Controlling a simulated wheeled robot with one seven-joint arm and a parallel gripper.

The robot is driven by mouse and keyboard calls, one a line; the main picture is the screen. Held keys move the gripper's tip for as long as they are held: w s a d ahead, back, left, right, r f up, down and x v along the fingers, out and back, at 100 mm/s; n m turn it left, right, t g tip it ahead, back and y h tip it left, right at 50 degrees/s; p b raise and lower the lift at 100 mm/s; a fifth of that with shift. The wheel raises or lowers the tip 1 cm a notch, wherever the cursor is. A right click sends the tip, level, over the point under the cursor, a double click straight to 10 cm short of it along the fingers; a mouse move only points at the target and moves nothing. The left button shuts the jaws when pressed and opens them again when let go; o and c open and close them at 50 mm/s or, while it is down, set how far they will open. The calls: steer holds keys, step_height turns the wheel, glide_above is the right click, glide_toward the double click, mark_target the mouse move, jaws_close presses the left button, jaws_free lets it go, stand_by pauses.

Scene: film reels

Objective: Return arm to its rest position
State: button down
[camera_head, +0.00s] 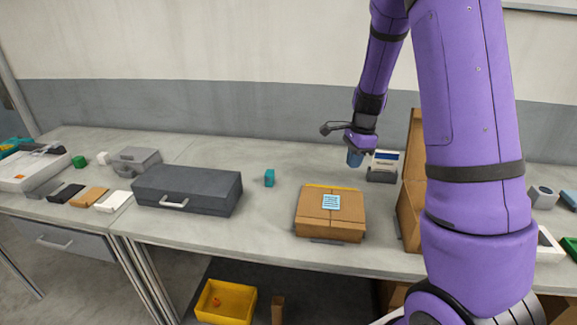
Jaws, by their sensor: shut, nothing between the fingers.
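My purple arm (470,110) rises at the right of the head view and bends over the bench. My gripper (355,158) points down at the arm's far end, above the back part of the bench. It is shut, with nothing seen held in it. It is just left of a small upright card in a dark holder (382,167). A cardboard box (313,222) with a blue-and-white label lies on the bench in front of the gripper. My arm hides part of the bench at the right.
A dark grey case (190,187) and a small teal block (269,177) stand left of the box. A tall cardboard piece (411,185) stands close to my arm. A yellow bin (225,301) is below the bench. The bench is clear behind the teal block.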

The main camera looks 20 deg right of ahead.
steer(key=s+a+r+n+t, duration=0.1)
steer(key=s+a+r+n, duration=0.4)
steer(key=r, duration=0.3)
steer(key=s+a+r+n+t, duration=0.1)
steer(key=s+a+r+n, duration=0.45)
steer(key=r, duration=0.35)
steer(key=s+a+r+n+t, duration=0.1)
steer(key=s+a+r+n, duration=0.1)
steer(key=s+n, duration=0.3)
steer(key=s+a+r+n+t+h, duration=0.1)
steer(key=s+a+r+n+t, duration=0.1)
steer(key=s, duration=0.8)
steer(key=a+r+n, duration=0.1)
steer(key=a+n, duration=0.1)
steer(key=n, duration=0.1)
steer(key=shift+s+r, duration=0.2)
steer(key=shift+r, duration=0.15)
